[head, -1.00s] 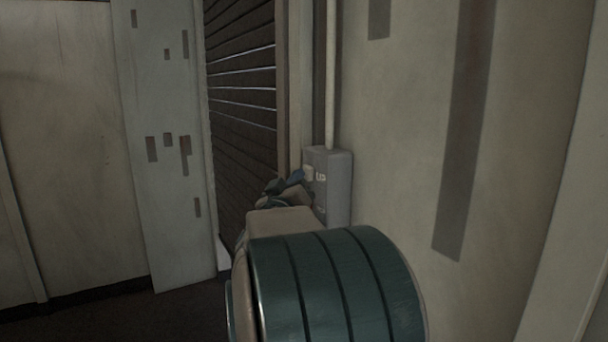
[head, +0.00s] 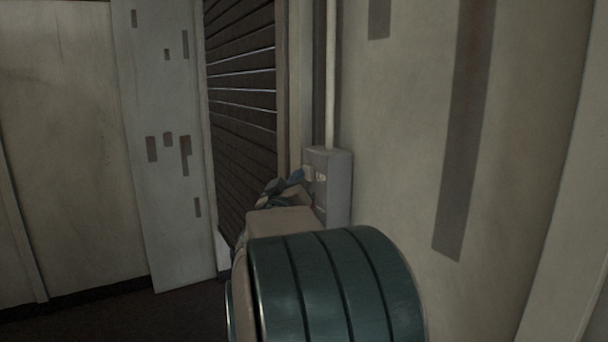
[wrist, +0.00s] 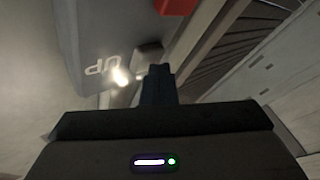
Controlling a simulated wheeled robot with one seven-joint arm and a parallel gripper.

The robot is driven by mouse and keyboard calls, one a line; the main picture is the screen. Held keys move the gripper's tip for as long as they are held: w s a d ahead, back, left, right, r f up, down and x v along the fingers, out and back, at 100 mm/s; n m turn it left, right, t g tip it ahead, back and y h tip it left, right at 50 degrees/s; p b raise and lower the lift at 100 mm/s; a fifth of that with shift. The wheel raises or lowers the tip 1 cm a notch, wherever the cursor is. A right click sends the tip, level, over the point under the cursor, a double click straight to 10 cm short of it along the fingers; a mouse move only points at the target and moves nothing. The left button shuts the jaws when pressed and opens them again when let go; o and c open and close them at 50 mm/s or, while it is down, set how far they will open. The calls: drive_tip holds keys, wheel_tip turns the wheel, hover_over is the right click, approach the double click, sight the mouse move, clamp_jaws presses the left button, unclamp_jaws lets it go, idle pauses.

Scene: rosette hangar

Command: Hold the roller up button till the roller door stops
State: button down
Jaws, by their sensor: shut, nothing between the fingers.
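The roller door (head: 240,120), dark and slatted, shows at a steep angle in the head view, with thin bright lines between some slats. Its slats also show at the upper right of the wrist view (wrist: 235,45). The grey control box (head: 338,185) is on the wall to its right. In the wrist view the box (wrist: 95,30) bears the letters UP (wrist: 102,65), upside down, beside a small glowing light (wrist: 121,75). My gripper (wrist: 157,72) is shut and empty, its tips at the box beside the light. The fingertips cover the up button, so contact cannot be told.
A pipe (head: 331,75) rises from the box along the wall. A pale panel (head: 165,150) stands left of the door. The dark floor (head: 130,315) at lower left looks clear.

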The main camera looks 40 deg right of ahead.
idle(0.4)
drive_tip(key=shift+w+a, duration=0.15)
drive_tip(key=shift+a, duration=0.7)
drive_tip(key=a, duration=0.2)
drive_tip(key=w+a, duration=0.1)
drive_tip(key=a, duration=0.2)
drive_tip(key=shift+w+p, duration=0.1)
drive_tip(key=shift+p, duration=0.25)
